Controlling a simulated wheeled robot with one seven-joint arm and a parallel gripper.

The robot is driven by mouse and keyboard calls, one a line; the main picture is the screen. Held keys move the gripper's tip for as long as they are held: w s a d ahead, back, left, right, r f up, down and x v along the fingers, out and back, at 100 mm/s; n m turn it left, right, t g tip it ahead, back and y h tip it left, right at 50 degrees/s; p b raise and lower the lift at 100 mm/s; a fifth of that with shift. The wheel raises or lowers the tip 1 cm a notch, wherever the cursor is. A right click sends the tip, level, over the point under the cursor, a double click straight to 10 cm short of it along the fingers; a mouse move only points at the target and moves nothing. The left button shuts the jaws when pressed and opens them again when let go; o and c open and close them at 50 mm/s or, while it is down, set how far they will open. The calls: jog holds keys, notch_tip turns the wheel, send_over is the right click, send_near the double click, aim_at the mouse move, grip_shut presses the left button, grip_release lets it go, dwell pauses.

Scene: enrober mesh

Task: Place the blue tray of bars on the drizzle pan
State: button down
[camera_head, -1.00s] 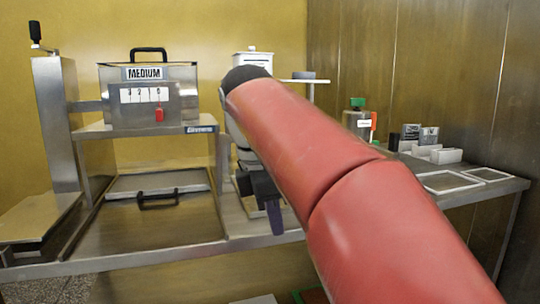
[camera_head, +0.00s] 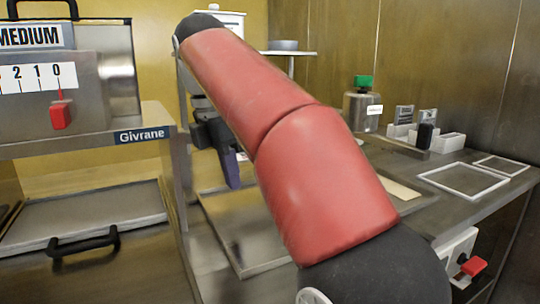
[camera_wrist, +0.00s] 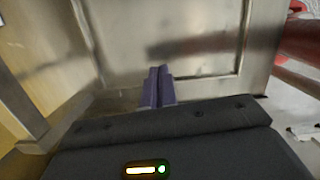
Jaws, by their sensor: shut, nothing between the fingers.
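No blue tray of bars shows in either current view. A shallow metal pan with a raised rim (camera_head: 218,232) lies on the steel table, partly hidden behind my red arm; I cannot tell for certain whether it is the drizzle pan. My gripper (camera_head: 232,172) hangs above the pan's far left part, its purple fingers pointing down. In the wrist view the fingers (camera_wrist: 158,88) are shut together with nothing between them. A rimmed metal surface (camera_wrist: 160,40) fills the view beyond them.
The Givrane machine (camera_head: 70,100), marked MEDIUM, stands at left, over a lid with a black handle (camera_head: 82,242). White frames (camera_head: 465,180), small holders (camera_head: 425,135) and a green-capped jar (camera_head: 362,108) are at right. A red switch (camera_head: 473,266) is at the front right.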

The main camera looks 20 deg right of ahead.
jog(key=d, duration=0.3)
jog(key=w+d, duration=0.1)
jog(key=d, duration=0.7)
jog(key=shift+w+d, duration=0.15)
jog(key=shift+d, duration=0.05)
jog(key=shift+d+f, duration=0.15)
jog(key=shift+d, duration=0.2)
jog(key=shift+a+f, duration=0.15)
jog(key=shift+f, duration=0.55)
jog(key=shift+f, duration=0.1)
